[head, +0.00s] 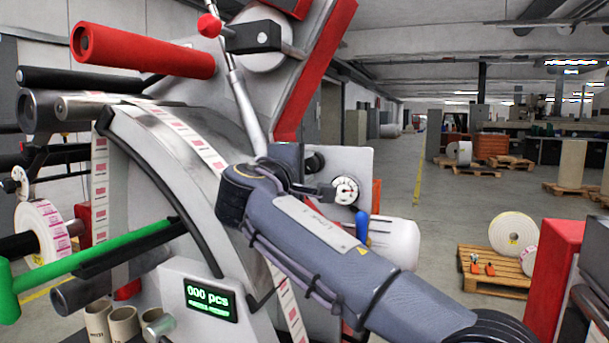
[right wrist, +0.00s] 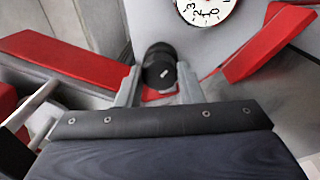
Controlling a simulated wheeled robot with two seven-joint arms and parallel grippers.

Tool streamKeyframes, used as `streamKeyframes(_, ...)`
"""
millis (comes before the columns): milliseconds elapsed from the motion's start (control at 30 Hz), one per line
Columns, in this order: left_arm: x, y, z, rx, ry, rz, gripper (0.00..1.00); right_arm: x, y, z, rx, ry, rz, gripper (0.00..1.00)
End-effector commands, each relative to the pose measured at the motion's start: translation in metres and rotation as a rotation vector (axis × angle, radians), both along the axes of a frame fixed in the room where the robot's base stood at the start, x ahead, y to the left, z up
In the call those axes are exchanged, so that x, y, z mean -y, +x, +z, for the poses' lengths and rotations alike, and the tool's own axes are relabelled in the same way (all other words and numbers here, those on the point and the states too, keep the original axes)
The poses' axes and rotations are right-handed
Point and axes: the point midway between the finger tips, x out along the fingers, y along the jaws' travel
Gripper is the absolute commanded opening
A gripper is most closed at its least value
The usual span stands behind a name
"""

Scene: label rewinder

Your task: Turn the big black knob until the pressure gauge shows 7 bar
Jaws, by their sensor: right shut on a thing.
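The big black knob (head: 315,162) sits on the light panel of the label rewinder, partly hidden behind my right arm. In the right wrist view the knob (right wrist: 158,66) lies between the two fingers of my right gripper (right wrist: 159,88), which is shut on it. In the head view the right gripper (head: 318,190) reaches the panel just left of the pressure gauge. The white round gauge (head: 345,191) is too small there to read. In the right wrist view the gauge (right wrist: 207,8) is cut off by the top edge; low numbers show, but no clear needle reading. My left gripper is not in view.
A red bar (right wrist: 265,45) stands close to the right of the knob in the right wrist view. A green bar (head: 95,256) crosses the lower left. A counter display (head: 210,299) reads 000 pcs. A white cylinder (head: 394,242) lies right of my arm.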

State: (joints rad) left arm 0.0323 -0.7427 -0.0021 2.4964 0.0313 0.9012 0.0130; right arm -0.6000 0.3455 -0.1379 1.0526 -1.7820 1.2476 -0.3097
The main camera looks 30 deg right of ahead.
Motion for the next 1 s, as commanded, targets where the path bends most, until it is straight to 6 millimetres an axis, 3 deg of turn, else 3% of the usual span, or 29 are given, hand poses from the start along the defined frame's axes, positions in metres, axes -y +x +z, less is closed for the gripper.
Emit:
streamKeyframes(667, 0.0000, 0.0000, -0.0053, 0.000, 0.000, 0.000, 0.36, -0.0002, 0.0002, -0.0016, 0.048, 0.048, -0.001, 0.11)
streamKeyframes(700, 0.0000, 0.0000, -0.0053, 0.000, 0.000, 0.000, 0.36, -0.0003, 0.0003, -0.0016, 0.048, 0.048, -0.001, 0.35)
streamKeyframes(867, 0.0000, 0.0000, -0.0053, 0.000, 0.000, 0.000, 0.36, -0.0002, 0.0003, -0.0012, 0.048, 0.047, 0.000, 0.55)
streamKeyframes(1000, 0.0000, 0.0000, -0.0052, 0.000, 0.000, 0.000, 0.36, -0.0001, 0.0002, -0.0009, 0.049, 0.046, 0.000, 0.55)
